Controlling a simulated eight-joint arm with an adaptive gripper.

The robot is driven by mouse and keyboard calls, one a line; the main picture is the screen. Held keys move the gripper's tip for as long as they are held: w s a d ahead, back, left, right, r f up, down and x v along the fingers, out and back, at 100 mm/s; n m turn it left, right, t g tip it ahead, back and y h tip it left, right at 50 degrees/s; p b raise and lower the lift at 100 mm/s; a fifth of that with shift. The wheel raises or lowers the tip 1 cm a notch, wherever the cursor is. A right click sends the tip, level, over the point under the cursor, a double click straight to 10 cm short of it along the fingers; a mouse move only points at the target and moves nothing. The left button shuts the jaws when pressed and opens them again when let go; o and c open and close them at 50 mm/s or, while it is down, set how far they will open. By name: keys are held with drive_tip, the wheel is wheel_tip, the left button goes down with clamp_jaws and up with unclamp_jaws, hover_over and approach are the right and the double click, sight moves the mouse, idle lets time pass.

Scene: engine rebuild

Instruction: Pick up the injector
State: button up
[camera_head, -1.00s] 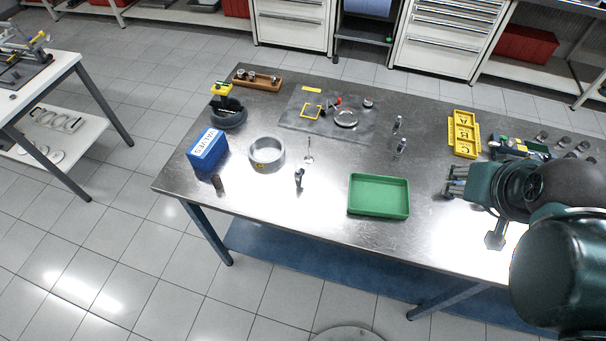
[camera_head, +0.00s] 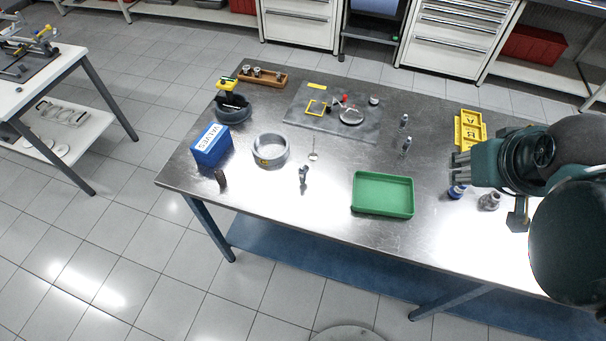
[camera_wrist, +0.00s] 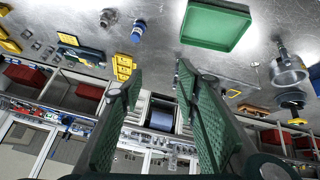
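I cannot tell for certain which part is the injector. A small blue-and-white part (camera_head: 457,190) stands near the right end of the steel table, beside a grey metal fitting (camera_head: 490,201). Both also show at the top of the wrist view, the blue part (camera_wrist: 138,31) and the fitting (camera_wrist: 108,17). Two small slim metal parts (camera_head: 404,121) (camera_head: 407,145) stand upright near the table's middle. My gripper (camera_head: 461,166) is above the right part of the table, close to the blue part. In the wrist view my gripper (camera_wrist: 157,84) has its fingers apart, with nothing between them.
A green tray (camera_head: 382,213) lies at the front middle. A yellow lettered holder (camera_head: 468,132) is behind my gripper. The blue valves box (camera_head: 211,155), grey ring (camera_head: 270,161) and a small rod (camera_head: 303,174) stand at left. Table between tray and ring is mostly clear.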

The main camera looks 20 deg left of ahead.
drive_tip(key=w+a+f+n+t+h+b, duration=0.1)
drive_tip(key=w+a+n+b, duration=0.15)
drive_tip(key=a+n, duration=0.6)
drive_tip(key=w+a+f+n+t+h+b, duration=0.1)
drive_tip(key=a+f+n+b, duration=0.15)
drive_tip(key=a+n, duration=0.65)
drive_tip(key=s+a+r+n+t+y+b, duration=0.1)
drive_tip(key=s+a+r+n+t+b, duration=0.15)
drive_tip(key=a+n, duration=0.6)
drive_tip(key=s+a+r+n+t+b, duration=0.25)
drive_tip(key=a+n, duration=0.35)
drive_tip(key=a, duration=0.6)
approach(301, 173)
drive_tip(key=x, duration=0.3)
drive_tip(key=shift+w+d+f, duration=0.15)
drive_tip(key=shift+w+f, duration=0.1)
drive_tip(key=shift+w, duration=0.05)
drive_tip(key=shift+w, duration=0.1)
drive_tip(key=shift+b+x, duration=0.4)
drive_tip(key=shift+x, duration=0.8)
drive_tip(key=shift+w, duration=0.1)
drive_tip(key=shift+b+x, duration=0.9)
drive_tip(key=shift+x, duration=1.6)
